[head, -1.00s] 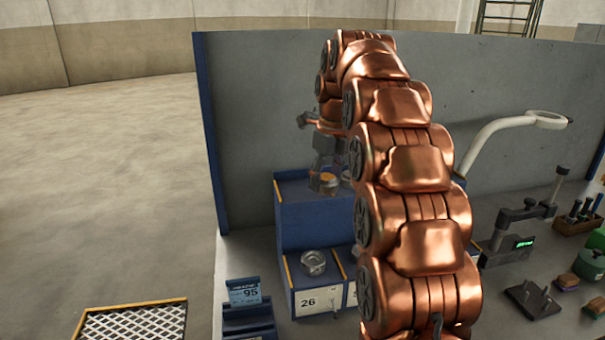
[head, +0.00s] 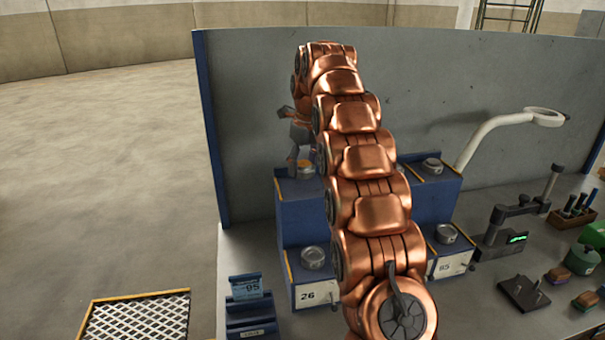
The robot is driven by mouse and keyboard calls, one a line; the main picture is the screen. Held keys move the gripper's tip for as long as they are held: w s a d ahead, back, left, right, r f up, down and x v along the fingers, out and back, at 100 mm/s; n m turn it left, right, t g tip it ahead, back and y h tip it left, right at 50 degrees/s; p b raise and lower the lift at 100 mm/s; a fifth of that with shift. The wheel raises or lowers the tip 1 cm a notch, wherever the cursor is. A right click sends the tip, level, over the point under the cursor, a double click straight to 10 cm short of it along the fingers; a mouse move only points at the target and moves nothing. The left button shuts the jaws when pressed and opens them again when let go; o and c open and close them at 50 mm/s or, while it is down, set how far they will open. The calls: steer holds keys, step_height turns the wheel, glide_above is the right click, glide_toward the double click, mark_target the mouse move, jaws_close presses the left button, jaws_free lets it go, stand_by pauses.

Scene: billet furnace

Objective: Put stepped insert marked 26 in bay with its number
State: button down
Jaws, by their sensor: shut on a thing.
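My gripper (head: 299,167) is at the upper left level of the blue stepped rack (head: 290,222), partly hidden behind my arm. It is shut on a small round metal insert (head: 306,167) with an orange tint on top. I cannot read a number on this insert, nor tell whether it touches the rack. The bay with the white label 26 (head: 308,295) is at the lower left of the rack. A round silver metal piece (head: 313,257) sits on top of that bay.
Other round metal pieces sit at the upper right (head: 432,166) and lower right (head: 446,234) of the rack. My arm hides the rack's middle. A lamp arm (head: 490,130) and measuring stand (head: 510,222) are at right.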

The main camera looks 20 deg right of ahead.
mark_target(302, 176)
steer(key=shift+w, duration=0.25)
steer(key=shift+f, duration=0.15)
steer(key=shift+s+f+p, duration=0.1)
steer(key=shift+f+p, duration=0.55)
steer(key=shift+f, duration=0.1)
steer(key=shift+f+p, duration=0.35)
steer(key=shift+f, duration=0.55)
steer(key=shift+f, duration=0.1)
steer(key=shift+c, duration=1.2)
jaws_free()
